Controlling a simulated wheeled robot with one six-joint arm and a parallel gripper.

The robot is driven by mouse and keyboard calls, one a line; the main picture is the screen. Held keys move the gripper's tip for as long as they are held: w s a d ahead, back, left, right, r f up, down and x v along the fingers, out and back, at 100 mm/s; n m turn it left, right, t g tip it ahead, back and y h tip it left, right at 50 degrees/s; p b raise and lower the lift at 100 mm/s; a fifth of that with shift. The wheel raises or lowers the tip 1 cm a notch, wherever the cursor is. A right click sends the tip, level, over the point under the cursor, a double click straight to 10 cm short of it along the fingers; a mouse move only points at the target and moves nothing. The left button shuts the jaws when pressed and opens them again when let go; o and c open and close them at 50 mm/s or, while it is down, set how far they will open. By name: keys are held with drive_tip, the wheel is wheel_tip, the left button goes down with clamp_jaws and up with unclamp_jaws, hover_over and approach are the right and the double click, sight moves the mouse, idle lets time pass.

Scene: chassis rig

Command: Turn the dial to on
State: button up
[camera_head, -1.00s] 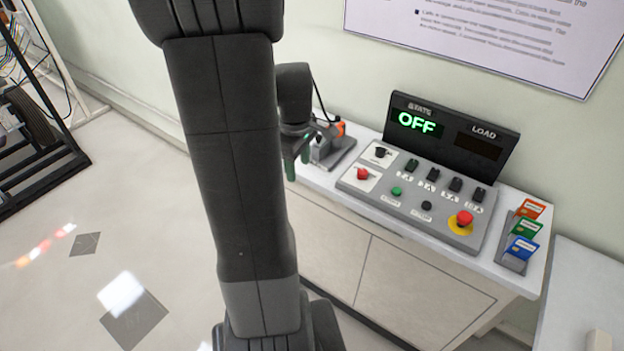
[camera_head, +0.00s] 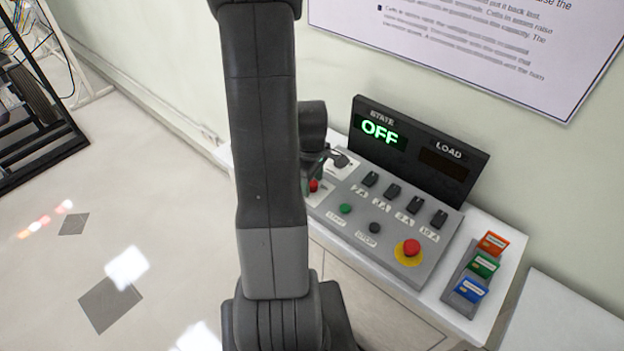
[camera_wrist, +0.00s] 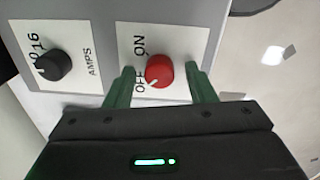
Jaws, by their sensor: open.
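The red dial (camera_wrist: 159,70) sits on a white plate marked ON and OFF in the wrist view. Its pale pointer mark faces the OFF label. In the head view the dial (camera_head: 314,186) shows at the panel's left end, partly behind my arm. My gripper (camera_wrist: 158,80) is open, with one green finger on each side of the dial. I cannot tell whether the fingers touch it. In the head view most of the gripper is hidden behind my arm. The state display (camera_head: 380,132) reads OFF in green.
A black AMPS knob (camera_wrist: 54,65) is beside the dial. The control panel (camera_head: 385,262) also carries several black switches, a green button (camera_head: 345,208), a black button (camera_head: 375,228) and a red emergency button (camera_head: 411,247). Coloured cards (camera_head: 484,265) stand in a rack at right.

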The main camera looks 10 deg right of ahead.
drive_tip(key=c, duration=1)
drive_tip(key=shift+o, duration=0.2)
